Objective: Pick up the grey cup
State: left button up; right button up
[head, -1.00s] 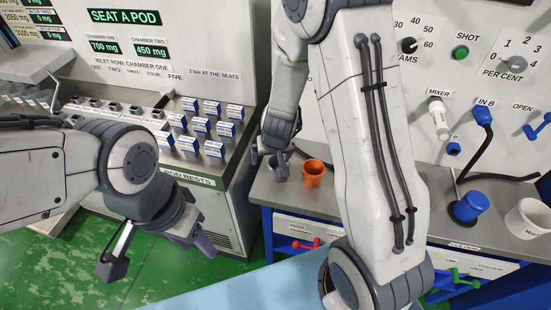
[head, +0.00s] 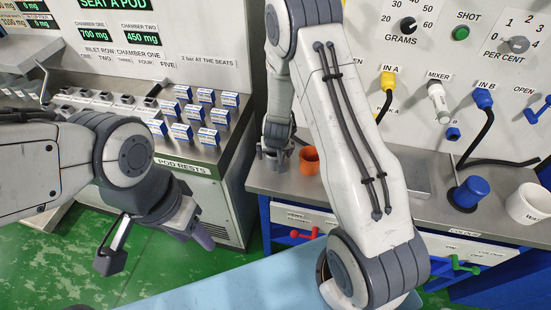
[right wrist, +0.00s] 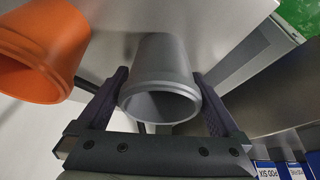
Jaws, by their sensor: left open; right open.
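The grey cup (right wrist: 160,60) stands between the two fingers of my right gripper (right wrist: 160,88) in the right wrist view, its round mouth facing the camera. One finger is on each side of it, close to its wall; I cannot tell whether they touch. My right gripper (head: 275,158) is open at the left end of the counter in the head view, where it largely hides the grey cup. My left gripper (head: 157,245) is open and empty, hanging over the green floor at the left.
An orange cup (head: 309,161) stands just right of my right gripper; it also shows in the right wrist view (right wrist: 38,50). Pod boxes (head: 208,137) are at the left.

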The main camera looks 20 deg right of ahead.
jog(key=c, duration=1.2)
